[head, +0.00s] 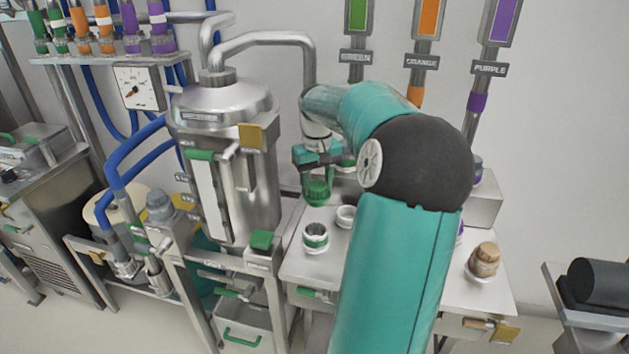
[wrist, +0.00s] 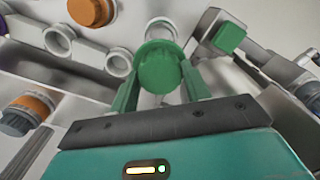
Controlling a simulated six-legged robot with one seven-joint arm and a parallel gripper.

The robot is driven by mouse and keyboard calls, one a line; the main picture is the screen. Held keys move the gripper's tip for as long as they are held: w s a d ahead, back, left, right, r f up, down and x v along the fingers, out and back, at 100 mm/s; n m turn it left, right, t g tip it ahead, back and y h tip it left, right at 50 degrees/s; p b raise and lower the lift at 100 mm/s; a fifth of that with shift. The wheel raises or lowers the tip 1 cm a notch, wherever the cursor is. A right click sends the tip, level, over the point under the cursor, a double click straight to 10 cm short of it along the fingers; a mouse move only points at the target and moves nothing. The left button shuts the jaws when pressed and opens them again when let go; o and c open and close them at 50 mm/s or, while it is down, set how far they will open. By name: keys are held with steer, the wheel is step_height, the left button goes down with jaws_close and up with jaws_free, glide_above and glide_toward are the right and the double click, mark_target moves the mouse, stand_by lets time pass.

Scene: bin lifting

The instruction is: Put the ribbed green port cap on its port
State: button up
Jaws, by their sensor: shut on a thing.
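My gripper (head: 318,162) is shut on the ribbed green port cap (head: 317,191), which hangs below it above the bench in the head view. In the wrist view the green cap (wrist: 158,68) sits between the two green fingers, its round face toward the camera. The cap is apart from this port. In the wrist view a pale round port (wrist: 160,28) shows just beyond the cap, partly hidden by it. I cannot tell the gap there.
A smaller white open ring (head: 345,216) stands close to the green-banded port. A brown-capped port (head: 485,260) is at the bench's right. A steel tank (head: 228,150) with green-handled fittings stands left of the gripper. My arm hides the bench's middle.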

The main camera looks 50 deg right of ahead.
mark_target(316, 206)
steer(key=shift+w+f, duration=0.25)
steer(key=shift+f, duration=0.6)
steer(key=shift+s+f, duration=0.15)
steer(key=shift+f, duration=1.6)
steer(key=shift+w+r, duration=0.2)
steer(key=shift+r, duration=0.1)
steer(key=shift+s+f, duration=0.15)
steer(key=shift+f, duration=1.35)
steer(key=shift+f, duration=0.1)
steer(key=shift+f, duration=1)
